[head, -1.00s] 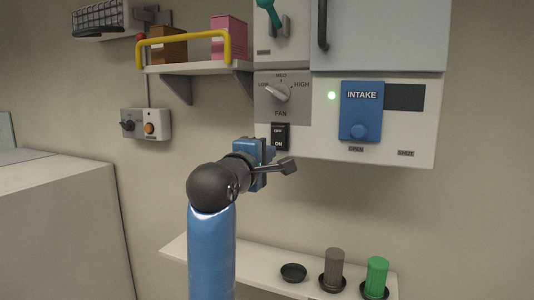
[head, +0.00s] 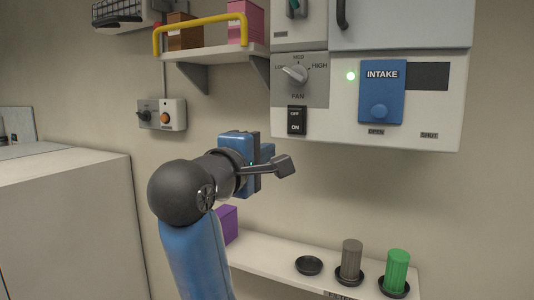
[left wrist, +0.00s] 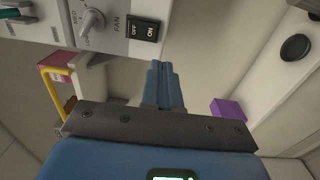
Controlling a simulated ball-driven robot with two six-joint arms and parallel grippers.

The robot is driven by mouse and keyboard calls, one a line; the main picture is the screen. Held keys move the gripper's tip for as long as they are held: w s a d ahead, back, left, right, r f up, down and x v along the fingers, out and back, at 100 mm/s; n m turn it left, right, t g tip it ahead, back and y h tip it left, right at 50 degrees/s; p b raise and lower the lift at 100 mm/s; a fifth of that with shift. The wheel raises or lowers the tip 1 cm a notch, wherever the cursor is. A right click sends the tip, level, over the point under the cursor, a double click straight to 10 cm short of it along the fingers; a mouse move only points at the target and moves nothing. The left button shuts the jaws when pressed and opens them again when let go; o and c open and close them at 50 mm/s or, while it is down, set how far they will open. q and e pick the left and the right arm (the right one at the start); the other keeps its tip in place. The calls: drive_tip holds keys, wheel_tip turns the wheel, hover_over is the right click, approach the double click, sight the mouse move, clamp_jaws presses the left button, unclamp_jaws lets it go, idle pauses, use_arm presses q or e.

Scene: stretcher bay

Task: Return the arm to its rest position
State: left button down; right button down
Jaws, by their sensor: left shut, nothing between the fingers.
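My left arm comes up from the bottom of the head view, with a blue upper link and a black ball joint. My left gripper (head: 266,153) is blue, shut and empty. It is in front of the bare wall, below and left of the control panel, apart from it. In the left wrist view its blue fingers (left wrist: 164,84) are together with nothing between them. My right gripper does not show.
The control panel (head: 325,125) has a fan knob (head: 295,75), an OFF/ON rocker switch (head: 296,121) and a blue INTAKE slider (head: 381,92). Below is a shelf (head: 275,262) with a purple box (head: 228,224), grey cup (head: 351,259) and green cup (head: 397,270). A pale cabinet (head: 70,220) stands left.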

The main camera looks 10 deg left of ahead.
use_arm(q)
wheel_tip(320, 180, up, 7)
drive_tip(key=s+m+t+h, duration=0.1)
drive_tip(key=m+t, duration=0.4)
drive_tip(key=m, duration=0.1)
drive_tip(key=s+a+f+m+t+y+b, duration=0.1)
drive_tip(key=a+f+m, duration=0.2)
drive_tip(key=f, duration=0.9)
drive_tip(key=s+a+f+m+t+y+b, duration=0.1)
drive_tip(key=a+f+m, duration=0.15)
drive_tip(key=f, duration=0.95)
drive_tip(key=s+a+f+m+t+y+b, duration=0.1)
drive_tip(key=a+f+m+y, duration=0.15)
drive_tip(key=f, duration=0.95)
drive_tip(key=s+a+f+g+y+b, duration=0.1)
drive_tip(key=s+a+f+g, duration=0.2)
drive_tip(key=s+f, duration=0.9)
drive_tip(key=s+a+f+g+y+b, duration=0.1)
drive_tip(key=s+a+f+g, duration=0.3)
drive_tip(key=s+f, duration=0.9)
wheel_tip(320, 180, down, 8)
drive_tip(key=shift+s+r+y+b, duration=0.2)
drive_tip(key=shift+s+y+b, duration=0.15)
drive_tip(key=shift+b, duration=0.4)
drive_tip(key=shift+w+a, duration=0.1)
